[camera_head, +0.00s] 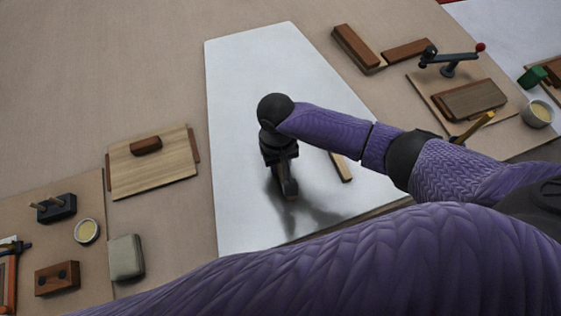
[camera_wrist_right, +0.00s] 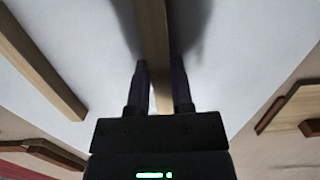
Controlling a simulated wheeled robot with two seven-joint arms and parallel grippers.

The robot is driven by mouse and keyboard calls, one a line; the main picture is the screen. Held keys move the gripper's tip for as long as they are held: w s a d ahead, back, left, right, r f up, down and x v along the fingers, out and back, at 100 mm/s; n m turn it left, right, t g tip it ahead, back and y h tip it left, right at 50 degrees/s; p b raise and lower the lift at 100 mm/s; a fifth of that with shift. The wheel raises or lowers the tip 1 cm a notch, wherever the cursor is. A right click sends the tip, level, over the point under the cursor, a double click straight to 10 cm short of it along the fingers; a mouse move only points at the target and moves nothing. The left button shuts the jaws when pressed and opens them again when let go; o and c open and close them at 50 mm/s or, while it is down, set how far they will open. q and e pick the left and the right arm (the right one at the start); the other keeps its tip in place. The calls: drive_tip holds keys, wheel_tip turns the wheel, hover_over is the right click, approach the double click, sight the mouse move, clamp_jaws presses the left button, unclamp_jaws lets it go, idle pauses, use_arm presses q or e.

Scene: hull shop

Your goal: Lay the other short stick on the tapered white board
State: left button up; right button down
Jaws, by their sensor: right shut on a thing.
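The tapered white board (camera_head: 240,85) lies across the middle of the table, narrow at the far end and wide at the near end. My right gripper (camera_head: 289,188) points down over its nearer half. In the right wrist view the gripper (camera_wrist_right: 160,78) is shut on a short wooden stick (camera_wrist_right: 153,35), which runs between its fingers. The head view does not clearly show this stick behind the gripper. A second short stick (camera_head: 342,167) lies on the board, right of the gripper, partly behind my arm; it also shows in the wrist view (camera_wrist_right: 45,68). My left gripper is out of view.
A wooden board with a brown block (camera_head: 146,146) lies to the left. Farther left are a dark block with pegs (camera_head: 56,208), a small cup (camera_head: 87,231) and a beige block (camera_head: 126,257). Wood pieces (camera_head: 357,47) and a clamp-like tool (camera_head: 449,60) are at right. The board's far end is clear.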

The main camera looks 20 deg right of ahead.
drive_tip(key=c, duration=0.5)
unclamp_jaws()
wheel_tip(320, 180, up, 12)
drive_tip(key=w+p, duration=0.1)
drive_tip(key=p, duration=0.4)
drive_tip(key=shift+w, duration=0.25)
